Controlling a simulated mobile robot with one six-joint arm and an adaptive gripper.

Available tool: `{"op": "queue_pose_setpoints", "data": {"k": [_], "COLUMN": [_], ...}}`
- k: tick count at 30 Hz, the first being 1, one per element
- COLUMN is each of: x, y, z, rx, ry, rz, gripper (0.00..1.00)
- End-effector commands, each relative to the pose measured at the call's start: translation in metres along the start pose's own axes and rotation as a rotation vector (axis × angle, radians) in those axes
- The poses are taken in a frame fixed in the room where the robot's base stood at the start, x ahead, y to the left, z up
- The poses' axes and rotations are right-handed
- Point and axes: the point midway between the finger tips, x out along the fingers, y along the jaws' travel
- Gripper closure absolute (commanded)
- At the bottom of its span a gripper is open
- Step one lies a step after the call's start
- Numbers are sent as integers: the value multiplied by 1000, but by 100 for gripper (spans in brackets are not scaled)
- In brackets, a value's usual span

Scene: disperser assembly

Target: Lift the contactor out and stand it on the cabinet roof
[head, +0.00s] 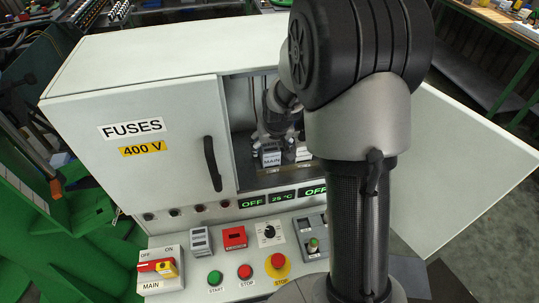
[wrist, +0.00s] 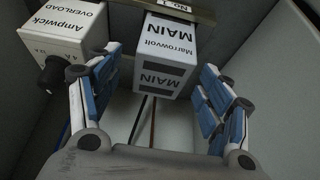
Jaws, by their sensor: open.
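The contactor is a white block labelled MAIN (head: 271,158) inside the open cabinet compartment. In the wrist view the contactor (wrist: 165,52) appears upside down, on a rail marked NO. 1, with two dark bands on its near face. My gripper (wrist: 160,78) is open, with its blue-padded fingers spread to either side of the contactor and gaps showing on both sides. In the head view my gripper (head: 271,140) is partly hidden by my arm. The cabinet roof (head: 170,55) is a flat, pale, bare surface above the compartment.
A white overload unit (wrist: 65,30) with a black knob sits beside the contactor, close to one finger. Two wires (wrist: 145,120) run below the contactor. The FUSES door (head: 150,140) is shut; the right door (head: 455,165) stands open. A control panel (head: 205,265) lies in front.

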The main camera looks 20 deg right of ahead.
Motion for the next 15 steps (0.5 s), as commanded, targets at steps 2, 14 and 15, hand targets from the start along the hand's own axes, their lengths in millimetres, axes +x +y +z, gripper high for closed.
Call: {"op": "queue_pose_setpoints", "data": {"k": [2, 14, 15], "x": [18, 36, 36], "y": [-2, -1, -1], "z": [4, 2, 2], "rx": [-1, 0, 0], "ry": [-4, -1, -1], "rz": [0, 0, 0], "gripper": [28, 29, 32]}}
